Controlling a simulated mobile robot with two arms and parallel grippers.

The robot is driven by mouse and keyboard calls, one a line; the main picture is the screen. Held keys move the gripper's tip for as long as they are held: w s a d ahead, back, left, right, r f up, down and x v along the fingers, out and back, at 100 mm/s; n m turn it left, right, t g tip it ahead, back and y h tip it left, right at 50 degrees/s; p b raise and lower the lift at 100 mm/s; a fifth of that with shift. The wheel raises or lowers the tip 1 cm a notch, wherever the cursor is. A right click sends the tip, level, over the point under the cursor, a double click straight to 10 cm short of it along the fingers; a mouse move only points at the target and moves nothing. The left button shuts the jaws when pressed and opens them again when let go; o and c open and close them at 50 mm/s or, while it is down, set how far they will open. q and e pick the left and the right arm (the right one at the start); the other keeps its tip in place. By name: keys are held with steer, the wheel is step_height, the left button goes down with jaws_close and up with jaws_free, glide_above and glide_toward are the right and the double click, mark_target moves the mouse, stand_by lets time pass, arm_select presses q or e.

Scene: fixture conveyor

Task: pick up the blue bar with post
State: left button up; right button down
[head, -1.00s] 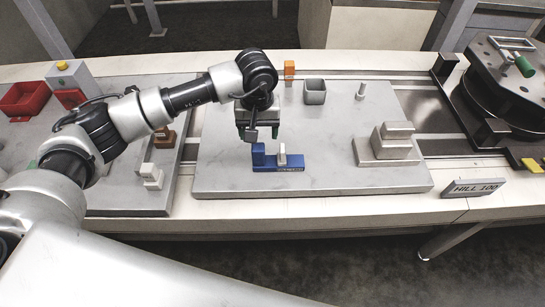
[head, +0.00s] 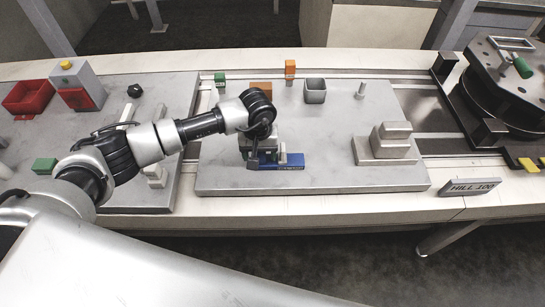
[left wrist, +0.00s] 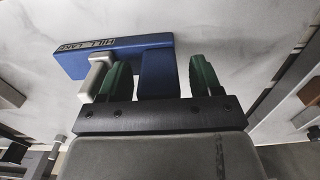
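The blue bar with post (head: 293,161) lies on the grey plate, partly hidden by my left gripper in the head view. In the left wrist view the bar (left wrist: 125,52) carries dark lettering, a small white block (left wrist: 96,76) and a raised blue post (left wrist: 158,76). My left gripper (head: 266,163) is lowered over the bar's left end. In the left wrist view its two green fingertips (left wrist: 161,77) stand on either side of the blue post, with a narrow gap showing on each side. My right gripper is not in view.
A stepped grey block (head: 386,143) stands on the plate (head: 330,178) to the right. A grey cup (head: 315,91), a small peg (head: 361,90) and orange blocks stand at the back. A sign (head: 472,187) is at the front edge. The plate's front middle is clear.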

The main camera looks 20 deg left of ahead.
arm_select(q)
jaws_close()
steer(key=shift+r, duration=0.1)
steer(key=shift+r, duration=0.4)
steer(key=r, duration=0.2)
steer(key=d+r+b, duration=0.1)
steer(key=shift+r, duration=0.35)
steer(key=s+d+r+b, duration=0.2)
steer(key=d+r, duration=0.4)
steer(key=d, duration=0.4)
steer(key=shift+s+d+r, duration=0.2)
steer(key=shift+d, duration=0.05)
